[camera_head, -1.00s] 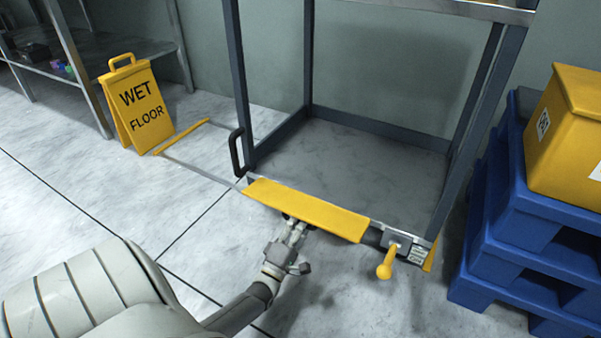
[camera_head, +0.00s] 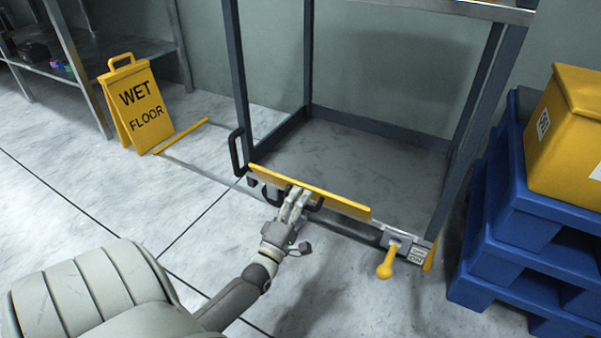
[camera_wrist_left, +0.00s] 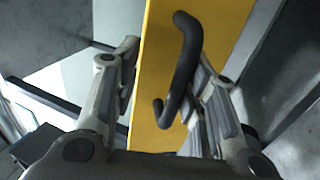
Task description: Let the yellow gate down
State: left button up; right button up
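The yellow gate (camera_head: 338,203) crosses the low front of the grey-framed cage and shows as a narrow, nearly edge-on strip. Its black handle (camera_head: 268,195) shows just below the strip. My left gripper (camera_head: 298,196) is at this handle, at the middle of the gate. In the left wrist view, the yellow panel (camera_wrist_left: 160,65) fills the gap between my fingers (camera_wrist_left: 168,65). The curved black handle (camera_wrist_left: 184,70) lies between them, close to the right finger. The fingers stand apart; whether one touches the handle is unclear. My right gripper is out of view.
A yellow knob lever (camera_head: 385,264) sticks out at the cage's front right corner. Blue pallets (camera_head: 520,225) with a yellow box (camera_head: 570,135) stand on the right. A wet floor sign (camera_head: 138,105) stands at the left. The floor left of the cage is mostly clear.

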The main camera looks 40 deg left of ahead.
pick_arm(q)
jog(key=shift+r, duration=1)
jog(key=s+d+p, duration=0.3)
jog(key=s+p, duration=0.1)
jog(key=s, duration=0.8)
jog(key=shift+f+p, duration=0.35)
jog(key=shift+f, duration=0.05)
jog(key=shift+s, duration=0.1)
